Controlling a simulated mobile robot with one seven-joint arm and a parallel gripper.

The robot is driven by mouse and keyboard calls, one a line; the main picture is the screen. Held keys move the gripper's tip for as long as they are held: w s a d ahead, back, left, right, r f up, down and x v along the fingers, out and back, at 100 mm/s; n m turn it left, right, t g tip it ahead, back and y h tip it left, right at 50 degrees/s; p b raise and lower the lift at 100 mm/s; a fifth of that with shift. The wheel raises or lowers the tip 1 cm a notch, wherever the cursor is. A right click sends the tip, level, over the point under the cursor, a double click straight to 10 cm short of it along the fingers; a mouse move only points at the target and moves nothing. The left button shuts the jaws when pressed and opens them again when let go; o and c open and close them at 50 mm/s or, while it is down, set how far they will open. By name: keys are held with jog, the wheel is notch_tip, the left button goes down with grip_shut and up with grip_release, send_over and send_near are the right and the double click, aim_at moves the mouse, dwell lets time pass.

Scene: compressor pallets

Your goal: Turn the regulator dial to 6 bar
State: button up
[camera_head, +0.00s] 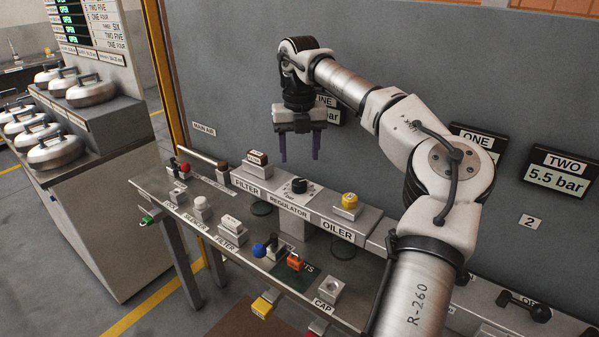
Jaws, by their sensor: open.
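A display marked LINE (333,115) is mostly hidden behind my gripper and arm.
Small fittings, including a blue ball (259,250) and an orange piece (295,262), lie on the bench in front. Display TWO (557,178) reads 5.5 bar. The grey wall panel stands behind.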

notch_tip(320, 180, up, 6)
dwell(0.5)
